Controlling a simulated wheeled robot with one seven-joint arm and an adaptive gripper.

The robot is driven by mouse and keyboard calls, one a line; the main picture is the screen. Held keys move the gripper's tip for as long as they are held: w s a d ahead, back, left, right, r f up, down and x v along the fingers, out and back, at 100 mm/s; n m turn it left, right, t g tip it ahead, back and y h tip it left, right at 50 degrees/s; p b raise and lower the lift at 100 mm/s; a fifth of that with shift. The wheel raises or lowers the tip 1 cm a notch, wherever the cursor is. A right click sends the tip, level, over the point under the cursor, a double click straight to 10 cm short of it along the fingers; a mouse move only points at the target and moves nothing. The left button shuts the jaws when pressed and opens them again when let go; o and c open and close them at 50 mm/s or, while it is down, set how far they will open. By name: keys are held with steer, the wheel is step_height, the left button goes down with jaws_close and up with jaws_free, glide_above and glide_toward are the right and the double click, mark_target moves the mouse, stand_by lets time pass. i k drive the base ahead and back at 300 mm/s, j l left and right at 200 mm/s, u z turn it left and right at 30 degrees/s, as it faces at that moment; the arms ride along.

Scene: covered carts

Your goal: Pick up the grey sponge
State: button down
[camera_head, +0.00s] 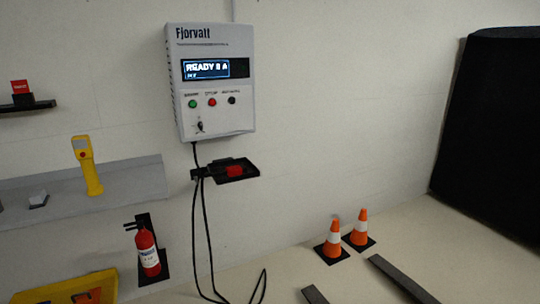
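A small grey block (38,197), which looks like the grey sponge, lies on the grey wall shelf (130,178) at the left. Its top is light grey and its lower side is darker. It sits left of a yellow handheld device (88,165) that stands upright on the same shelf, with a clear gap between them. The block is small in the picture, so its material cannot be told. My gripper is not in view.
A white Fjorvatt wall box (212,115) hangs above a small black tray (245,170) holding a red item; black cables hang down. A red fire extinguisher (147,251) is below the shelf. Two orange cones (333,238) stand on the floor. A black covered shape (490,130) fills the right.

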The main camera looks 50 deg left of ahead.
mark_target(39, 198)
steer(key=u, duration=2.85)
steer(key=z, duration=1.75)
steer(key=u, duration=1.75)
steer(key=i+j, duration=0.15)
steer(key=i, duration=0.3)
steer(key=i+j+z, duration=0.15)
steer(key=i, duration=0.35)
steer(key=i+j, duration=0.2)
steer(key=i, duration=0.25)
steer(key=i+j+z, duration=0.1)
steer(key=i+j, duration=0.15)
steer(key=i, duration=0.2)
steer(key=i+j+z, duration=0.1)
steer(key=i, duration=0.35)
steer(key=j, duration=0.15)
